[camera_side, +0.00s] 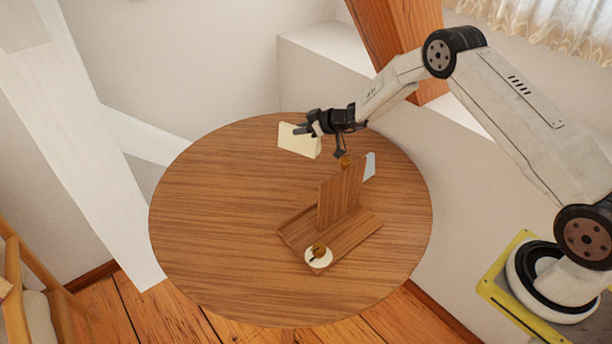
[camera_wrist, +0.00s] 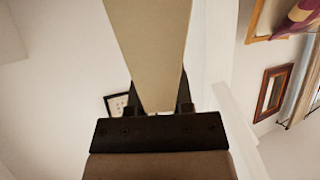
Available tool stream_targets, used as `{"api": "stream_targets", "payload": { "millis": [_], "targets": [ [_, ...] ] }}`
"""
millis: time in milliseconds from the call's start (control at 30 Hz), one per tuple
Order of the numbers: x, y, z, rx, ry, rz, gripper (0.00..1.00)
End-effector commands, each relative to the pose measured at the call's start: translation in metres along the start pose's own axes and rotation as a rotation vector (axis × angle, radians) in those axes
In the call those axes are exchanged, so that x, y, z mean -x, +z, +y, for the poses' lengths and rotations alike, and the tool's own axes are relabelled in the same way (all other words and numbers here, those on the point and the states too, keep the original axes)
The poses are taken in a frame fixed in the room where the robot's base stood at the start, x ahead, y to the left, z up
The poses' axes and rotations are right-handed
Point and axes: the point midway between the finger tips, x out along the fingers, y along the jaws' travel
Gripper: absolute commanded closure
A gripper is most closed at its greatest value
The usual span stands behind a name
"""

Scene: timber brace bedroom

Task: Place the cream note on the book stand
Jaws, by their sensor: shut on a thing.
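The cream note (camera_side: 298,141) is a pale, flat panel held near the back of the round table. My gripper (camera_side: 312,127) is shut on its upper right edge. In the wrist view the note (camera_wrist: 148,50) extends away from the jaws of my gripper (camera_wrist: 158,108). The wooden book stand (camera_side: 340,195) is on the table, below and to the right of the note in the side view. It has an upright back panel and a flat base. The note is apart from the stand.
A small cream round item with a brown top (camera_side: 318,257) sits at the stand's front edge. The left part of the round table (camera_side: 215,215) is clear. A timber beam (camera_side: 395,35) rises behind.

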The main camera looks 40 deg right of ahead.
Motion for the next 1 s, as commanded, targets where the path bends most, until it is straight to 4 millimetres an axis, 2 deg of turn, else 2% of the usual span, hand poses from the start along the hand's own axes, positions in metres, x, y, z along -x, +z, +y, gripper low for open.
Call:
{"api": "stream_targets", "payload": {
  "millis": [400, 767, 1000],
  "targets": [
    [-0.023, 0.042, -0.002, 0.000, -0.001, -0.002, 1.00],
    [-0.027, 0.049, -0.002, 0.000, 0.000, -0.001, 1.00],
    [-0.036, 0.068, -0.003, -0.001, 0.000, -0.002, 1.00]
  ]
}}
